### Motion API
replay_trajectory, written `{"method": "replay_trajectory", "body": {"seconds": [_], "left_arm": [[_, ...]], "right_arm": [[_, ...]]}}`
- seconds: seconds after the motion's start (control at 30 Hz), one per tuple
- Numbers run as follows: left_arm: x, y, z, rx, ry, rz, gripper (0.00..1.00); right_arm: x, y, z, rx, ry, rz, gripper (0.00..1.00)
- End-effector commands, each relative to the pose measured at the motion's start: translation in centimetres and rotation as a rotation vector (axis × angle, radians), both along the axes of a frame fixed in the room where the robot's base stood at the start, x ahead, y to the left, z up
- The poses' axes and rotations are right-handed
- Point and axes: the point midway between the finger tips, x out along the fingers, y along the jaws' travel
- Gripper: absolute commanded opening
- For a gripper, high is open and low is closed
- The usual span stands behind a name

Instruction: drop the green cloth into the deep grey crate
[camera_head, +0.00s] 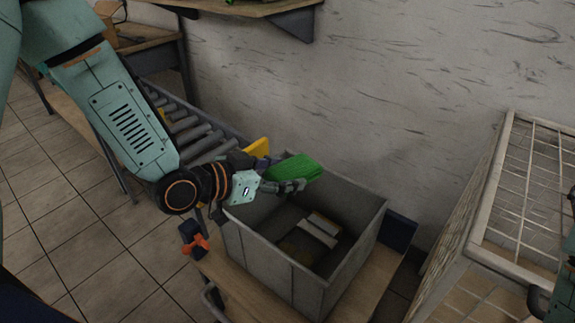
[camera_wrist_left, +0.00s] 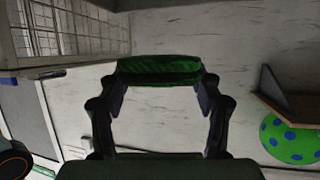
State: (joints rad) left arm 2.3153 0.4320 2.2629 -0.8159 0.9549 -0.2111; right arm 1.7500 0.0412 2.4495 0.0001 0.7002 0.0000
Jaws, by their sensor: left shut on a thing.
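The green cloth (camera_head: 294,168) is a folded bundle held in my left gripper (camera_head: 285,184), which is shut on it. In the head view the cloth is above the far left part of the deep grey crate (camera_head: 264,251), near its rim. In the left wrist view the cloth (camera_wrist_left: 159,70) spans between the two fingertips. The crate is open at the top and stands on a wooden bench. Inside it, pale flat items (camera_head: 319,229) lie on the bottom.
A roller conveyor (camera_head: 186,122) runs behind my left arm, with a yellow piece (camera_head: 258,148) at its end. A wire-mesh cage (camera_head: 520,190) stands at the right. A shelf (camera_head: 240,8) is on the wall above. A green ball with blue dots (camera_wrist_left: 288,139) shows in the left wrist view.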

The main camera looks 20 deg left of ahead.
Motion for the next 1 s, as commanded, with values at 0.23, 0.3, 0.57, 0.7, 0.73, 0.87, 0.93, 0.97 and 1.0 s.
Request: {"method": "replay_trajectory", "body": {"seconds": [0.23,0.3,0.57,0.7,0.73,0.87,0.93,0.97,1.0], "left_arm": [[2.8,-0.4,-0.2,0.003,-0.003,0.137,0.39],[3.2,-0.4,-0.1,0.000,-0.002,0.159,0.39],[3.6,-0.2,-0.6,-0.002,0.000,0.178,0.39],[3.6,-0.1,-1.7,-0.003,0.001,0.177,0.39],[3.6,0.0,-2.0,-0.003,0.001,0.177,0.39],[3.7,0.1,-3.3,-0.002,0.001,0.177,0.39],[3.7,0.1,-4.1,-0.002,0.001,0.177,0.39],[3.7,0.1,-4.4,-0.003,0.000,0.177,0.39],[3.7,0.1,-4.8,-0.003,0.000,0.177,0.39]], "right_arm": [[-0.1,0.0,-0.8,0.000,0.001,0.002,0.40],[-0.1,0.0,-0.9,0.000,0.001,0.002,0.40],[0.0,0.0,-1.5,0.000,0.001,0.001,0.40],[0.0,0.0,-2.5,0.000,0.001,0.001,0.40],[0.0,0.0,-2.8,0.000,0.001,0.001,0.40],[0.0,0.0,-4.0,0.000,0.001,0.001,0.40],[0.0,0.0,-4.8,0.000,0.001,0.001,0.40],[0.0,0.0,-5.1,0.000,0.000,0.001,0.40],[0.0,0.0,-5.5,0.000,0.001,0.001,0.40]]}}
